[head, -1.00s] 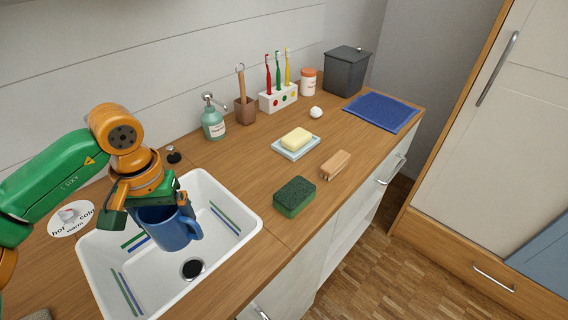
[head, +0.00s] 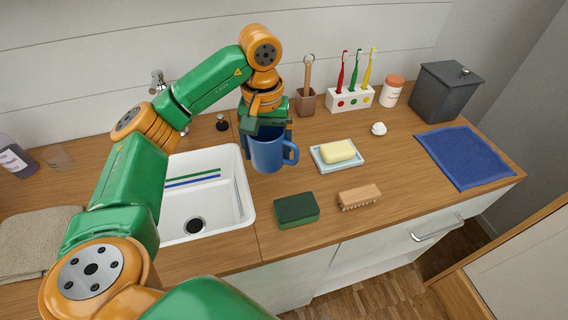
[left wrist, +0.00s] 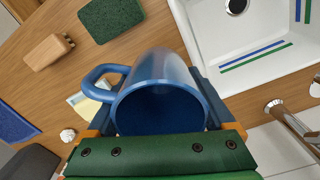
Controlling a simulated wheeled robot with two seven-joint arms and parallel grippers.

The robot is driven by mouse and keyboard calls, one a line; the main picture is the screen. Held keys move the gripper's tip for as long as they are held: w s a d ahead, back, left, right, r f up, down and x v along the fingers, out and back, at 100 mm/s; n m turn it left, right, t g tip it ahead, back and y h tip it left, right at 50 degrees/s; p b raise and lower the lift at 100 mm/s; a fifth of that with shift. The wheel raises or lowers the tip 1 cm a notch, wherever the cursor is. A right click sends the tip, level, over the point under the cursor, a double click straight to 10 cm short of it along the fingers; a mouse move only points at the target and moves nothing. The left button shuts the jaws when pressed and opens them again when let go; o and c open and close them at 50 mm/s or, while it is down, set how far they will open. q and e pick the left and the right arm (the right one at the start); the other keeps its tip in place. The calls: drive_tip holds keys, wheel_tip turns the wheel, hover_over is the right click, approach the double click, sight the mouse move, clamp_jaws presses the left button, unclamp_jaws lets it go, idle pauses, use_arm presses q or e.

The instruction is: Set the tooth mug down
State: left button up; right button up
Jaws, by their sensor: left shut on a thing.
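The blue tooth mug (head: 268,153) is held upright by my left gripper (head: 266,127), above the counter just right of the sink. Its handle points right in the head view. In the left wrist view the mug (left wrist: 160,92) sits between the two fingers, its open mouth towards the camera. The gripper is shut on it. I cannot tell exactly how high its base is above the counter. My right gripper is not in view.
The white sink (head: 243,213) is left of the mug. A soap dish (head: 322,165) with yellow soap, a green sponge (head: 297,209) and a wooden brush (head: 359,196) lie nearby. A toothbrush holder (head: 340,101), a brown cup (head: 306,103) and a blue cloth (head: 463,157) are further right.

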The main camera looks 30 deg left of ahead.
use_arm(q)
drive_tip(key=w+f, duration=0.4)
drive_tip(key=f, duration=0.1)
drive_tip(key=shift+w+d, duration=0.2)
drive_tip(key=shift+d, duration=0.1)
wheel_tip(320, 180, down, 2)
drive_tip(key=shift+a+f+p, duration=0.15)
drive_tip(key=shift+f+p, duration=0.1)
drive_tip(key=shift+p, duration=0.5)
drive_tip(key=shift+f, duration=0.4)
drive_tip(key=shift+w+f, duration=0.1)
drive_tip(key=shift+f, duration=0.05)
drive_tip(key=o, duration=1.4)
drive_tip(key=shift+r, duration=0.25)
wheel_tip(320, 180, up, 7)
drive_tip(key=b, duration=0.1)
wheel_tip(320, 180, up, 5)
drive_tip(key=p, duration=0.2)
hover_over(281, 173)
drive_tip(key=shift+f, duration=0.1)
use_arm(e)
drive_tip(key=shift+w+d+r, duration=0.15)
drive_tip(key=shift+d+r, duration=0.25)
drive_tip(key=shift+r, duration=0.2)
